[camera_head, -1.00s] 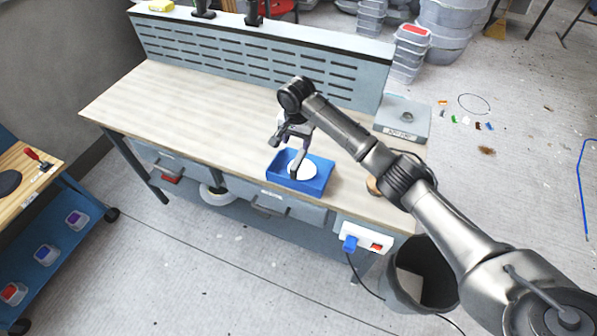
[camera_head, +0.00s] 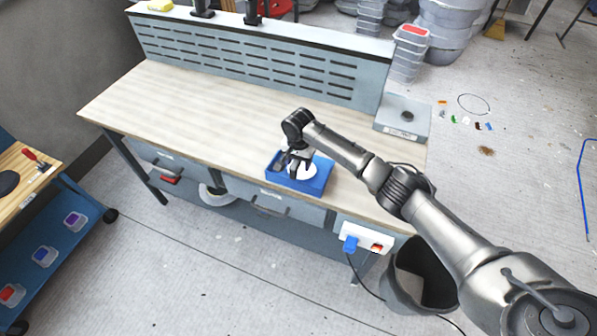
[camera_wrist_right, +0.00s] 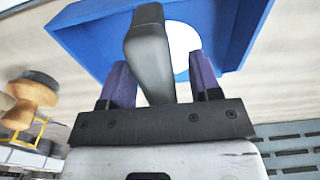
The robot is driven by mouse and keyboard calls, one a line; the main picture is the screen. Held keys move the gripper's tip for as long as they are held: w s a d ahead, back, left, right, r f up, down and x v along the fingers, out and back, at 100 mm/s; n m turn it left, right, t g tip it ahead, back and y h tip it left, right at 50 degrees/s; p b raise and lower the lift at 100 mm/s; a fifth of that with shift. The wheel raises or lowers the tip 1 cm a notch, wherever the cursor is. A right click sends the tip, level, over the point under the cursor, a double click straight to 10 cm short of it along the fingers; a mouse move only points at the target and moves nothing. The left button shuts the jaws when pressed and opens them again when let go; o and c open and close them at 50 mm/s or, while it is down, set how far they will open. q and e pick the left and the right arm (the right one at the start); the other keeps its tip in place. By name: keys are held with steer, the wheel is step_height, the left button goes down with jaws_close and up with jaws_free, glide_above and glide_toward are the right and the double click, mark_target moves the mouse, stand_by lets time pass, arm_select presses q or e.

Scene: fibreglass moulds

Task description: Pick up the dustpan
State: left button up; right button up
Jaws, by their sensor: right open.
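The blue tray-like thing on the workbench, which I take for the dustpan (camera_head: 318,182), has raised sides and a white disc (camera_head: 306,170) in it. It also shows in the right wrist view (camera_wrist_right: 85,35). A dark grey handle-like bar (camera_wrist_right: 148,50) stands out from it toward the wrist camera; I cannot tell how it is attached. My right gripper (camera_head: 298,166) is low over the tray. In the wrist view its purple fingers (camera_wrist_right: 159,64) are open, one on each side of the bar. Contact cannot be told. My left gripper is not in view.
The wooden workbench top (camera_head: 200,110) is clear to the left. A slotted back panel (camera_head: 260,65) runs behind it. A grey box (camera_head: 403,120) stands at the right end, and a dark bin (camera_head: 420,280) stands on the floor below. A brown round knob-like object (camera_wrist_right: 30,97) shows in the wrist view.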

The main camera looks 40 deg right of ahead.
steer(key=shift+f, duration=0.15)
steer(key=shift+c, duration=0.3)
jaws_close()
